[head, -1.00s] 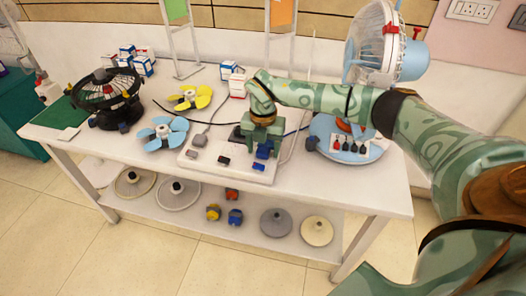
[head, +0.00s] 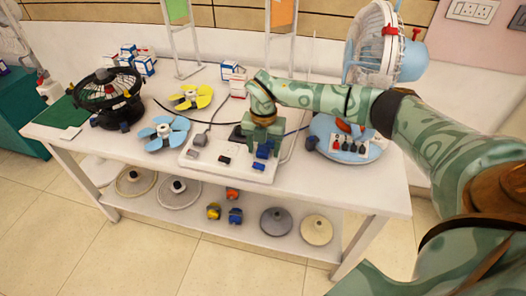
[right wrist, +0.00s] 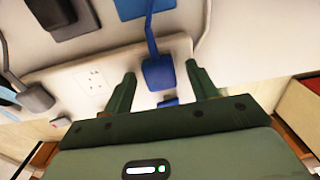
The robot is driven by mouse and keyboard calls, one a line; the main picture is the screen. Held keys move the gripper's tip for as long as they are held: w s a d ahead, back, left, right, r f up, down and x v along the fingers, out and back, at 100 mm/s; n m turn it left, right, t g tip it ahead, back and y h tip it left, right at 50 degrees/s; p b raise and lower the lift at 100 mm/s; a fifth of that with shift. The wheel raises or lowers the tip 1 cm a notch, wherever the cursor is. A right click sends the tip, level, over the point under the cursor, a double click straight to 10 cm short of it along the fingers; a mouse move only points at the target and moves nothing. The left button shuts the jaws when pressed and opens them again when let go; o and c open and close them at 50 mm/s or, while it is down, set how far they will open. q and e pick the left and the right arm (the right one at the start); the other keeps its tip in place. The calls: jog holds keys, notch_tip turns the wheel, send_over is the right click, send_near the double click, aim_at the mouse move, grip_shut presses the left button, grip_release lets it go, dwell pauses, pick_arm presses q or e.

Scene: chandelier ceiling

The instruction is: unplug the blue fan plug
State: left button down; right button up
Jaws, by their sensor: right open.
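A white socket board (head: 205,163) lies on the table with several plugs in or on it. A blue plug (head: 263,151) sits towards its right end, right under my right gripper (head: 262,138). In the right wrist view the blue plug (right wrist: 157,73) with its blue cord stands between the two fingertips of my right gripper (right wrist: 160,76), which are open with a gap on each side. A second blue piece (right wrist: 168,103) shows closer to the palm; in the head view it is at the board's front edge (head: 258,166). My left gripper is out of view.
A black plug (head: 224,160) and grey plugs (head: 199,140) are on the board to the left. A blue fan rotor (head: 163,133) and a black fan (head: 107,95) stand further left. A blue-and-white fan (head: 383,50) stands to the right, behind my right arm.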

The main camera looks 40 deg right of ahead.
aim_at(263, 149)
grip_shut()
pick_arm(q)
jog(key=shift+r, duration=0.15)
pick_arm(e)
jog(key=shift+r, duration=0.15)
